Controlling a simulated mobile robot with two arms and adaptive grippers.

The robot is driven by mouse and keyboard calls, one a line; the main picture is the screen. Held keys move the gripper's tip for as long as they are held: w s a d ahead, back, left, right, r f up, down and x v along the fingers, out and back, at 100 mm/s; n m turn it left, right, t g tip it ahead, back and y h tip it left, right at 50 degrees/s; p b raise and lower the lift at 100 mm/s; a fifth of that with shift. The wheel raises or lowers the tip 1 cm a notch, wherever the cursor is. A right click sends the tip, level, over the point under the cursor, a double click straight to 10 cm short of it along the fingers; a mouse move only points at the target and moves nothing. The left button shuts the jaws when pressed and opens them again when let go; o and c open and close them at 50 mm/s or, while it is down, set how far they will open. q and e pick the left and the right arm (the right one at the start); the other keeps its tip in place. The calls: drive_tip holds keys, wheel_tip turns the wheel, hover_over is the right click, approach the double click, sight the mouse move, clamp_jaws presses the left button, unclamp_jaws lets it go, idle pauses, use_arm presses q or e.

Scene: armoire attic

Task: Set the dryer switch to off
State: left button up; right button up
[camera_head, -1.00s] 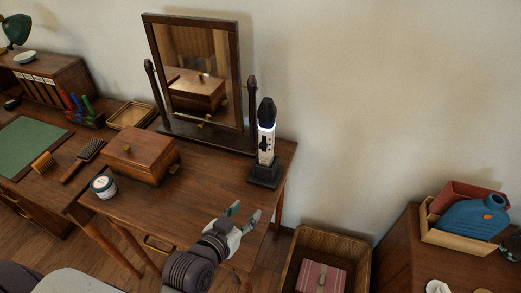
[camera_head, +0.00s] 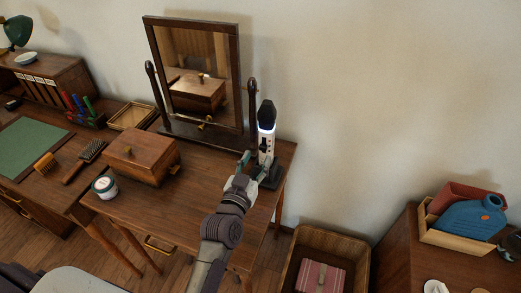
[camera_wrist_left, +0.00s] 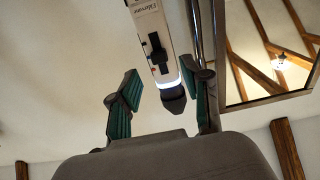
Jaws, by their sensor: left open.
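The dryer (camera_head: 266,143) has a white body and a black nozzle on top. It stands upright in a dark base (camera_head: 271,178) at the right end of the dressing table. A pale ring glows below the nozzle. My left gripper (camera_head: 253,163) is open at the dryer's lower front left side and partly covers it. In the left wrist view, my left gripper's green-padded fingers (camera_wrist_left: 165,98) are spread, with the dryer (camera_wrist_left: 158,25) beyond and between them. Its black switch (camera_wrist_left: 157,47) shows on the white face. I cannot tell whether a finger touches it.
A mirror (camera_head: 203,75) stands behind and left of the dryer. A wooden box (camera_head: 140,155) and a small jar (camera_head: 104,186) sit on the table's left part. The table's middle is clear. A bin (camera_head: 335,245) stands on the floor to the right.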

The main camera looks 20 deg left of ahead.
sight(262, 149)
use_arm(q)
drive_tip(key=shift+w+d, duration=0.1)
drive_tip(key=shift+w, duration=1.9)
clamp_jaws()
drive_tip(key=shift+f, duration=0.15)
